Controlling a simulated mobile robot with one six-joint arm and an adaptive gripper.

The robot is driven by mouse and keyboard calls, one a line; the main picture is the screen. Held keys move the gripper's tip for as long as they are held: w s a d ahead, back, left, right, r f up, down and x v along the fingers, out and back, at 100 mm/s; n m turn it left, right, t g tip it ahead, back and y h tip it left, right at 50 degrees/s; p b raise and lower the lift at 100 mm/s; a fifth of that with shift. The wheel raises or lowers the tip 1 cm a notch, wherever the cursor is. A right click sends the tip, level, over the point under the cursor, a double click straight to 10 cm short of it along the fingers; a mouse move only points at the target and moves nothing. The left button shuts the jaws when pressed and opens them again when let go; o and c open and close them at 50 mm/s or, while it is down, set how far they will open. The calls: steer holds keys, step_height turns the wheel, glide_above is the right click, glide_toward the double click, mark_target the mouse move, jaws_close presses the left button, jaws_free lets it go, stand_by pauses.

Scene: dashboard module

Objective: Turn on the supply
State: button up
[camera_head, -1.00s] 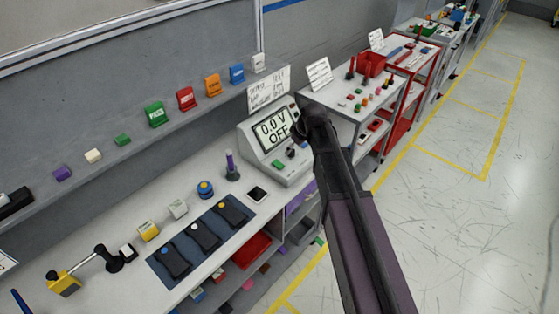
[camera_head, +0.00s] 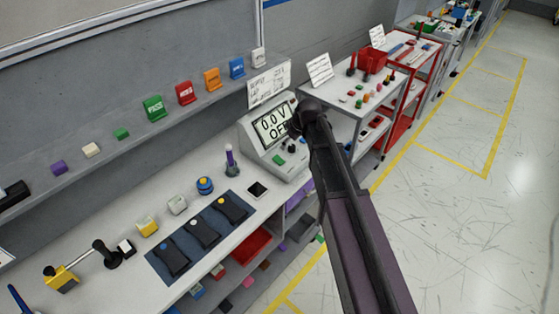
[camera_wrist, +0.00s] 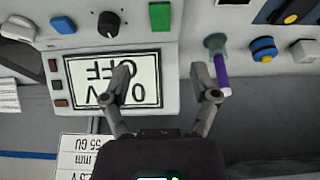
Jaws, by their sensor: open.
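The supply (camera_head: 255,139) is a light grey bench unit with a sloped front at the right end of the workbench. Its display (camera_head: 273,124) reads 0.0 V and OFF. In the wrist view the display (camera_wrist: 140,88) appears upside down. Above it there are a green button (camera_wrist: 160,16), a black knob (camera_wrist: 108,24) and a blue button (camera_wrist: 63,25). Small side buttons (camera_wrist: 57,84) sit left of the display. In the head view my arm hides the gripper and part of the supply.
A shelf (camera_head: 110,146) with coloured blocks runs behind. A paper label (camera_head: 268,86) stands behind the supply. Floor is clear at right.

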mark_target(279, 160)
steer(key=shift+b+x, duration=5.25)
steer(key=shift+x, duration=0.7)
